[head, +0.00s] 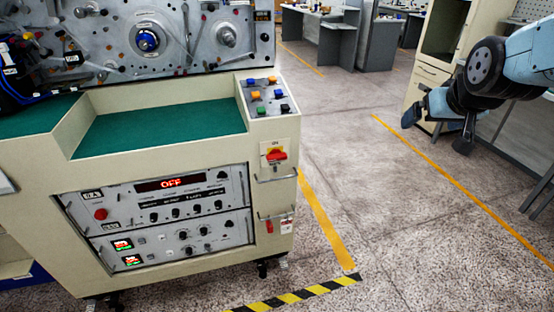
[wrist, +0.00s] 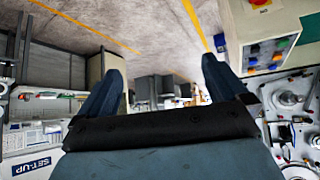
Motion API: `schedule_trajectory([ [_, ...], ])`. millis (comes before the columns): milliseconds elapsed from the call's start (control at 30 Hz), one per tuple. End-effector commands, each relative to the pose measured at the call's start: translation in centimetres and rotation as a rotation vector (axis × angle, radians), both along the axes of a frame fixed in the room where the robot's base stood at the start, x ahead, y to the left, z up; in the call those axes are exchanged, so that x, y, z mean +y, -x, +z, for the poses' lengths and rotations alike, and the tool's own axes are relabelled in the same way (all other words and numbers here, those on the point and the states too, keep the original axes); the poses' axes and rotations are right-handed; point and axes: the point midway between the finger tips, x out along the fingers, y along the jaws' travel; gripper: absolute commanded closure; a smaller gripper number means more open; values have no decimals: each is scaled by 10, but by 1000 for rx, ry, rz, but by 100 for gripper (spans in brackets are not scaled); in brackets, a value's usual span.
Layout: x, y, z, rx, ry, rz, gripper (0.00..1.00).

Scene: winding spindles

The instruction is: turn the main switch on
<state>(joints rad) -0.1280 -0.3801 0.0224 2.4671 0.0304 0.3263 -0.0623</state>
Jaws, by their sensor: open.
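The handle lies about level, and the marks on the plate are too small to read surely. The red display (head: 170,184) on the machine's front reads OFF. In the wrist view the switch (wrist: 259,4) shows at the top edge, partly cut off. My gripper (head: 438,128) is at the upper right, well apart from the switch, with open floor between. Its two fingers (wrist: 162,72) are spread and empty.
Coloured buttons (head: 266,94) sit on the panel above the switch. A metal handle (head: 277,178) sticks out just below it. A cabinet (head: 455,55) and bench stand near my arm at the right. The floor (head: 365,170) between them and the machine is clear.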

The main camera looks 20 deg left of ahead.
Motion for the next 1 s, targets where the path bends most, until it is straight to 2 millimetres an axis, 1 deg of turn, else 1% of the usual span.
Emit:
schedule_trajectory([
  [33, 11, -15, -9, -15, -2, 22, 0],
  [200, 47, -59, -31, -99, -17, 83, 0],
  [300, 68, -81, -46, -148, -27, 116, 0],
  [367, 81, -93, -56, -175, -35, 136, 0],
  [500, 114, -117, -80, -243, -60, 182, 0],
  [600, 138, -130, -99, -290, -80, 212, 0],
  [733, 167, -143, -125, -350, -106, 244, 0],
  [867, 196, -150, -152, -409, -135, 274, 0],
  [1000, 226, -152, -181, -474, -167, 302, 0],
])
